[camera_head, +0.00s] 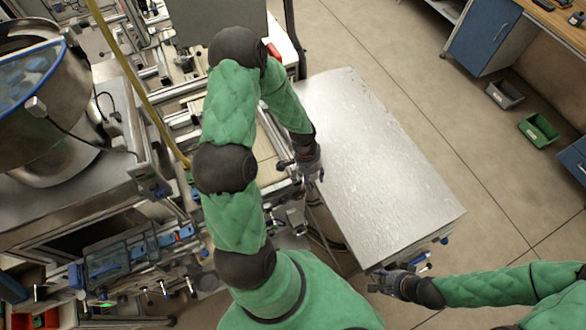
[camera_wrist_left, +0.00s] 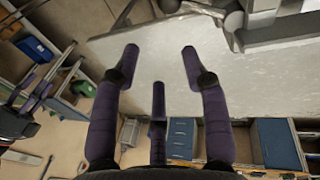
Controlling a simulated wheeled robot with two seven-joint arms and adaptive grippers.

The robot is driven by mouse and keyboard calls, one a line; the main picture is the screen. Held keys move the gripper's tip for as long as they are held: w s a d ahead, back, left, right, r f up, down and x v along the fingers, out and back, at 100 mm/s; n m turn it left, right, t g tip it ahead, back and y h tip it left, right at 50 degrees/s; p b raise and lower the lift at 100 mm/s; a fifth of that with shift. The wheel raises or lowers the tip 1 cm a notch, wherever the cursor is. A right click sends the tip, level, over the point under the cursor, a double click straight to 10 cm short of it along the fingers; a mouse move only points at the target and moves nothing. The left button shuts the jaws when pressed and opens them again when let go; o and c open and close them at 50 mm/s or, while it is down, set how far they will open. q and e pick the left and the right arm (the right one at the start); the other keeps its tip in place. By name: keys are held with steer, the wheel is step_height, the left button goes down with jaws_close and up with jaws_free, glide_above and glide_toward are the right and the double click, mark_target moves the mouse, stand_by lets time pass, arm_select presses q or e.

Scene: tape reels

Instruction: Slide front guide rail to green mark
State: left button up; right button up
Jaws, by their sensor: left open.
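My left gripper (camera_head: 312,172) is at the machine's right side, near the left edge of a shiny metal table. In the left wrist view its purple fingers (camera_wrist_left: 160,54) are spread and empty, above the metal surface. Metal rails and fittings of the machine (camera_head: 272,140) lie beside this gripper, partly hidden by my left arm. In the left wrist view, machine metalwork (camera_wrist_left: 270,28) crosses the top right, apart from the fingers. I cannot tell which piece is the front guide rail, and I cannot make out a green mark. My right gripper (camera_head: 392,283) is beyond the table's near corner, too small to read.
The metal table (camera_head: 380,160) is bare. A large steel bowl (camera_head: 35,95) stands on the left, and a yellow hose (camera_head: 140,85) runs down beside my left arm. A green bin (camera_head: 538,130) and a grey bin (camera_head: 505,94) are on the floor at right.

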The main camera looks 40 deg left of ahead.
arm_select(q)
step_height(320, 180, up, 6)
steer(key=f+m+y, duration=0.1)
steer(key=m+y, duration=0.1)
glide_above(293, 168)
steer(key=a, duration=0.1)
steer(key=shift+w+r, duration=0.15)
steer(key=shift+r, duration=0.1)
steer(key=f, duration=0.7)
steer(key=d+f, duration=0.1)
steer(key=f, duration=0.2)
steer(key=shift+f+p, duration=0.3)
steer(key=shift+p, duration=0.1)
steer(key=shift+s, duration=0.2)
